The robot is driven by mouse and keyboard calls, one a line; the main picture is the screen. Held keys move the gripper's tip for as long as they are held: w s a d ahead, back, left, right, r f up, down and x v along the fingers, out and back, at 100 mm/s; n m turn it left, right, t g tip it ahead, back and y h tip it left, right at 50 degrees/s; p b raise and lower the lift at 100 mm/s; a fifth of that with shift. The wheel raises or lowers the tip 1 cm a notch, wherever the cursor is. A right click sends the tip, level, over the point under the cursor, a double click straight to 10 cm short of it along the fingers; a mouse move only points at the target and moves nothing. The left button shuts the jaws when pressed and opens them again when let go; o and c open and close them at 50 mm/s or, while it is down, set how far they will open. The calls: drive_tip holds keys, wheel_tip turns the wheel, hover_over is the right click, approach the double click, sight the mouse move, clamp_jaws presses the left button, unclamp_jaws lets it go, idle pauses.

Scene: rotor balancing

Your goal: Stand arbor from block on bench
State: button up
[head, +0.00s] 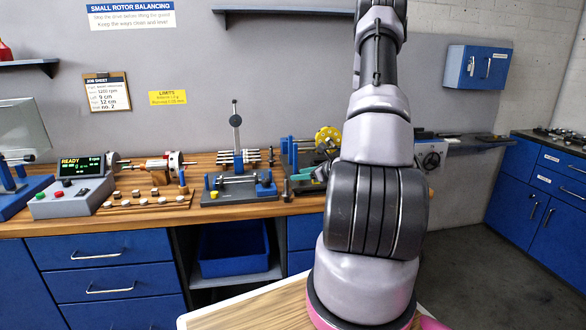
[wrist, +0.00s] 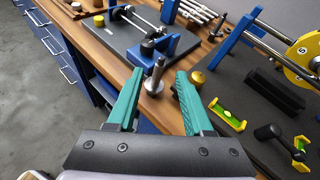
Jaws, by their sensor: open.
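A short metal arbor (wrist: 155,76) with a round flange at its foot stands upright on the wooden bench. It also shows in the head view (head: 287,189), between two dark stands. My gripper (wrist: 160,74) is open, with its teal fingers on either side of the arbor and gaps to it on both sides. In the head view my gripper (head: 307,174) is small, at the arbor's right. A blue block (wrist: 181,44) sits on the near corner of the grey stand plate (wrist: 112,38), just beyond the arbor. No arbor visibly rests on that block.
A dark base with green level vials (wrist: 228,114) and a yellow numbered disc (wrist: 302,55) lies close on the right. A brass knob (wrist: 197,78) is near the right finger. Metal rods (wrist: 196,10) lie behind. The bench's front edge is on the left.

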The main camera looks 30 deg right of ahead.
drive_tip(key=s+a+r+n+g+y, duration=0.2)
drive_tip(key=s+a+r+n+g, duration=0.15)
drive_tip(key=a+r+n, duration=0.5)
drive_tip(key=s+a+r+n+g+y, duration=0.3)
drive_tip(key=s+a+r+n, duration=0.25)
drive_tip(key=a+r, duration=0.65)
drive_tip(key=s+r+n+h, duration=0.3)
drive_tip(key=s+r+n, duration=0.3)
drive_tip(key=s, duration=0.2)
drive_tip(key=s+r+n+t+h, duration=0.1)
drive_tip(key=s+r+n+h, duration=0.3)
drive_tip(key=s, duration=0.5)
drive_tip(key=shift+s+r+n+h, duration=0.2)
drive_tip(key=shift+r+n+h, duration=0.1)
drive_tip(key=shift+r+n, duration=0.75)
drive_tip(key=shift+f, duration=0.1)
